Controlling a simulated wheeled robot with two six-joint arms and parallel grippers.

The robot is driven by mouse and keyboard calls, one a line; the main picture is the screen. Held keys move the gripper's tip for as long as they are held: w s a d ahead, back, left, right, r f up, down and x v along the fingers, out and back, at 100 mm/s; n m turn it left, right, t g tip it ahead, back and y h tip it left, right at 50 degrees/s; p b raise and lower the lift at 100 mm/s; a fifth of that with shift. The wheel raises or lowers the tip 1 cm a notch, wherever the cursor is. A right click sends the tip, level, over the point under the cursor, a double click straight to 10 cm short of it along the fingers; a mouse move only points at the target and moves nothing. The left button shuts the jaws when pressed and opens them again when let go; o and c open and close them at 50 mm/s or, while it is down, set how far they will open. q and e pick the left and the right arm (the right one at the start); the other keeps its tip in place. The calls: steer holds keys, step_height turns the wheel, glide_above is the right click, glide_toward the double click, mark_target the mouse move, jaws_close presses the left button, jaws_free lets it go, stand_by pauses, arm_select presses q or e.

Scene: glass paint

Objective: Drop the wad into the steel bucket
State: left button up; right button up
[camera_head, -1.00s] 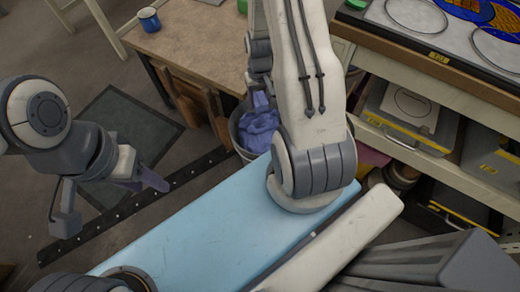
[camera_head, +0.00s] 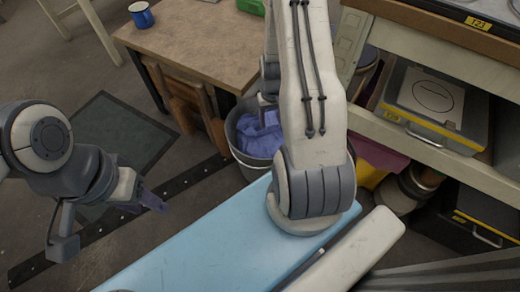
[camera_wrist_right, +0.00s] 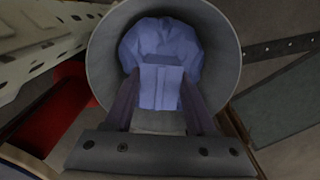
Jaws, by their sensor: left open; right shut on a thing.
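The steel bucket (camera_head: 243,155) stands on the floor beside the wooden table, partly hidden behind my right arm. A crumpled blue wad (camera_head: 258,137) shows inside its rim. In the right wrist view, the bucket (camera_wrist_right: 228,60) opens around the wad (camera_wrist_right: 160,42). My right gripper (camera_wrist_right: 160,84) is over the bucket's mouth, shut on a folded blue part (camera_wrist_right: 160,92); I cannot tell whether this part is joined to the crumpled cloth behind it. My left gripper (camera_head: 108,222) is open and empty, away to the left above the floor.
A wooden table (camera_head: 195,45) with a blue mug (camera_head: 141,14) is behind the bucket. A shelf unit (camera_head: 440,150) with cases stands at the right. A dark mat (camera_head: 120,130) and a perforated dark strip (camera_head: 190,183) lie on the floor.

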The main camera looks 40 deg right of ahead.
steer(key=shift+f+b, duration=0.35)
steer(key=shift+f, duration=0.35)
arm_select(q)
steer(key=shift+f, duration=0.7)
arm_select(e)
steer(key=o, duration=1.4)
steer(key=shift+r, duration=0.15)
arm_select(q)
step_height(320, 180, up, 4)
steer(key=p, duration=0.4)
steer(key=shift+r, duration=0.1)
arm_select(e)
step_height(320, 180, up, 10)
steer(key=shift+r, duration=0.15)
